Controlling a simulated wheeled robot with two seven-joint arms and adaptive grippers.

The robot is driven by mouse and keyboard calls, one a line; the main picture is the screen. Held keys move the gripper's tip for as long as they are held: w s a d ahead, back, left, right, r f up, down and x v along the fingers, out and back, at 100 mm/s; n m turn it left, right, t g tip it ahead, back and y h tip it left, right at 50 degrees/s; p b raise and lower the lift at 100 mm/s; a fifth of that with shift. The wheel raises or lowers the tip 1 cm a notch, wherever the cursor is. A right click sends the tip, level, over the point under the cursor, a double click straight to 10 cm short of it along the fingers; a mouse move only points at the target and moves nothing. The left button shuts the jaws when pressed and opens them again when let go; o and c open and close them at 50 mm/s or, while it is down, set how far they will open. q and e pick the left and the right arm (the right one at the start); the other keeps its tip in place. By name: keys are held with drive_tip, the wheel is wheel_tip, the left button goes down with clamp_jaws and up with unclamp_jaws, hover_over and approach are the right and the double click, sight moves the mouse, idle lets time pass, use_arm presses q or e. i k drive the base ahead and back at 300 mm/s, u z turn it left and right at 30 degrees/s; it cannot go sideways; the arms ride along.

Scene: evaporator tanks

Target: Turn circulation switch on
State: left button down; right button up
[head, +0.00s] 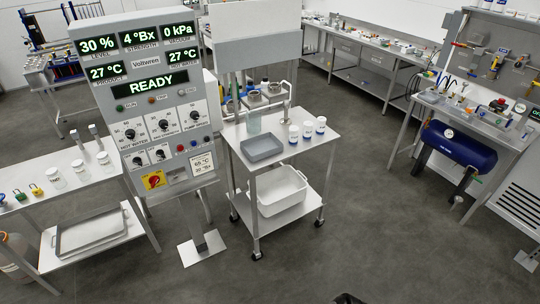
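A grey control panel (148,100) stands upright on a post at centre left, facing me. Its displays read 30 %, 4 °Bx, 0 kPa, two 27 °C values and READY. Below are three large black dials, the middle one (163,125) under small push buttons. A lower row holds smaller black rotary switches, among them a left one (137,160) and a middle one (160,155). Their labels are too small to read, so I cannot tell which is the circulation switch or its position. Neither of my grippers shows clearly.
A steel cart (310,145) with a grey tray (262,148) and white-lidded jars stands right of the panel. A steel bench (40,205) with jars and padlocks is at left. A blue tank (460,146) is at right. The floor in front is clear.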

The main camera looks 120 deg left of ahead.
sight(137, 160)
drive_tip(key=u, duration=4.8)
drive_tip(key=i, duration=0.35)
drive_tip(key=u, duration=0.3)
